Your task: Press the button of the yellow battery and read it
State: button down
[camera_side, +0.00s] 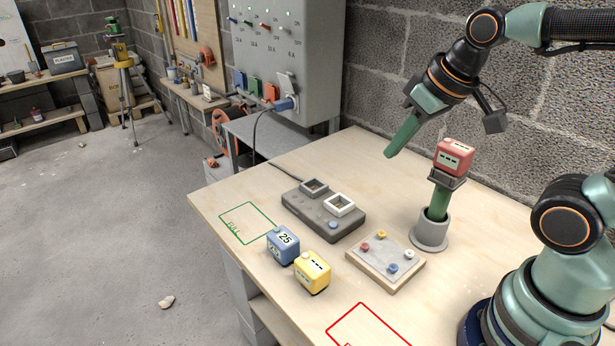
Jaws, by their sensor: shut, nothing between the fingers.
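The yellow battery (312,272) stands upright on the wooden table, close to the right of the blue battery (283,245). The yellow one's dark display shows only dashes; its button is too small to make out clearly. The blue battery's display reads 25. A red battery (455,155), also showing dashes, sits on top of a green-handled tool (438,203) standing in a grey cup (431,233). My gripper (391,152) is shut and empty, pointing down and left in the air, well above the table and apart from the yellow battery.
A grey charger (318,222) with two bays lies behind the batteries. A board with coloured knobs (385,263) lies right of the yellow battery. A green outline marked FULL (248,223) and a red outline (366,328) are bare. A grey panel (290,60) stands behind.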

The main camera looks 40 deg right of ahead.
jog(key=w+a+g, duration=0.3)
jog(key=w+a, duration=0.1)
jog(key=a, duration=0.3)
jog(key=g, duration=0.2)
send_over(306, 255)
jog(key=shift+w+f, duration=0.1)
jog(key=shift+f, duration=1.7)
notch_tip(306, 255, down, 14)
jog(key=shift+f, duration=0.1)
